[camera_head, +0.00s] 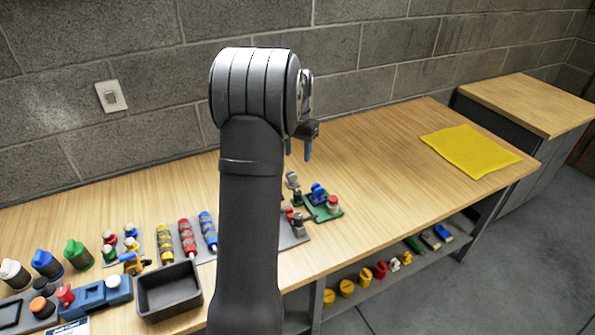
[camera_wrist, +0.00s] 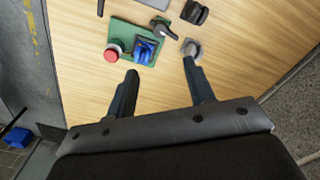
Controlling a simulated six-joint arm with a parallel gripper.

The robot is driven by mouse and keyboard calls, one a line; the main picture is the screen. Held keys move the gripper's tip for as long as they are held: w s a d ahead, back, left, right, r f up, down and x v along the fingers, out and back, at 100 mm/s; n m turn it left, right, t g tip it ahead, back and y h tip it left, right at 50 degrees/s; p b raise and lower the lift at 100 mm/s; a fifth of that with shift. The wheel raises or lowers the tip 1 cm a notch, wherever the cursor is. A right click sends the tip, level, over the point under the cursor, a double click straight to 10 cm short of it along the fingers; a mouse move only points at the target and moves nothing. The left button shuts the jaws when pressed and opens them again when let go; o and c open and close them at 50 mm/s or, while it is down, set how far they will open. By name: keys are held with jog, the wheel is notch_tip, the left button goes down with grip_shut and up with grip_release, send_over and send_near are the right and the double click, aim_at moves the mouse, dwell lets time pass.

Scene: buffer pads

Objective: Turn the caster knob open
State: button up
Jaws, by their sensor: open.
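A green plate (camera_wrist: 122,35) carries a red round button (camera_wrist: 111,53) and a blue switch (camera_wrist: 145,49). A grey knob with a dark lever (camera_wrist: 163,29) stands at its corner. A separate round grey piece (camera_wrist: 191,47) and a black piece (camera_wrist: 195,12) are near it. I cannot tell which of these is the caster knob. The plate also shows in the head view (camera_head: 315,211), with a grey upright piece (camera_head: 293,180) behind it. My gripper (camera_wrist: 160,68) is open and empty above the table; its right fingertip appears close to the round grey piece.
The head view shows a black tray (camera_head: 168,289), coloured cylinders (camera_head: 188,237) and several knobs at the left. A yellow cloth (camera_head: 470,151) lies at the right. The table between cloth and plate is clear. My arm hides part of the middle.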

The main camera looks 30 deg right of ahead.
aim_at(297, 192)
notch_tip(297, 192, down, 17)
jog(key=shift+f, duration=0.2)
dwell(0.4)
jog(key=c, duration=1)
